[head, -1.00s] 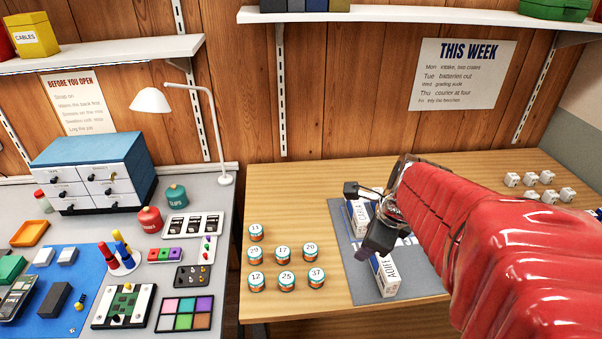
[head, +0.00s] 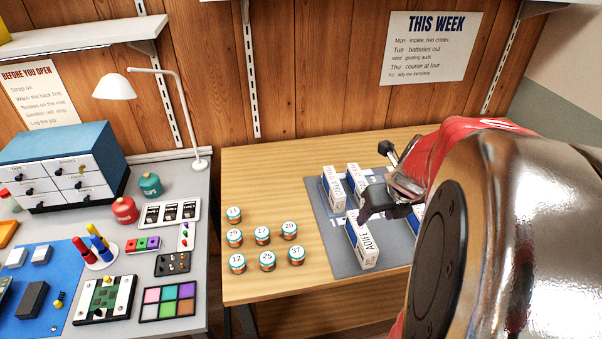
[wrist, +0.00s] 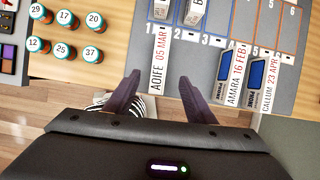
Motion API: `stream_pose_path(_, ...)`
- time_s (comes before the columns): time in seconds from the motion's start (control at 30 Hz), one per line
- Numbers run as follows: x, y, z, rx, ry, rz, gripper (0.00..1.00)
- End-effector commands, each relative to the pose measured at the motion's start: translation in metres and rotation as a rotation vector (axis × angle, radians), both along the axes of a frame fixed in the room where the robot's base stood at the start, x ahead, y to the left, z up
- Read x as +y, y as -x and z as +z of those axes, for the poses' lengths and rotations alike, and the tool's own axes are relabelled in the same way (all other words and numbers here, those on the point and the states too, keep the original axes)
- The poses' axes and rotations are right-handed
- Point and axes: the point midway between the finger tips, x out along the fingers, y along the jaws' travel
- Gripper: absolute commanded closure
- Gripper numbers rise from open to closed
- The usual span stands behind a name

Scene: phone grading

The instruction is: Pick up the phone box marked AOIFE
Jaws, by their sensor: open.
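The AOIFE phone box (head: 363,242) is white with dark lettering and lies near the front of a grey mat (head: 341,259). In the wrist view the AOIFE box (wrist: 158,62) lies lengthwise, with red "05 MAR" beside the name. My gripper (head: 378,207) is open and empty, over the far end of the box in the head view. In the wrist view its two dark fingers (wrist: 159,77) stand apart, one to each side of the box in the picture. I cannot tell how high they are above it.
The AMARA (wrist: 234,77) and CALLUM (wrist: 266,78) boxes lie to the right of AOIFE. Two more boxes, one of them here (head: 333,187), lie farther back on the mat. Several numbered jars (head: 262,236) stand left of the mat. Bare wood lies between.

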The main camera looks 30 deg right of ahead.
Motion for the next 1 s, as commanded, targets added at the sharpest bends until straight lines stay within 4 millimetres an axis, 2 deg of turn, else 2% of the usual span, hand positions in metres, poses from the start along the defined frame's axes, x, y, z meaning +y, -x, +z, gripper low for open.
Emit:
stream_pose_path(0.7,-0.007,-0.027,-0.069,0.002,-0.003,0.001,0.50)
stream_pose_path(1.0,-0.008,-0.031,-0.077,0.001,0.000,0.001,0.50)
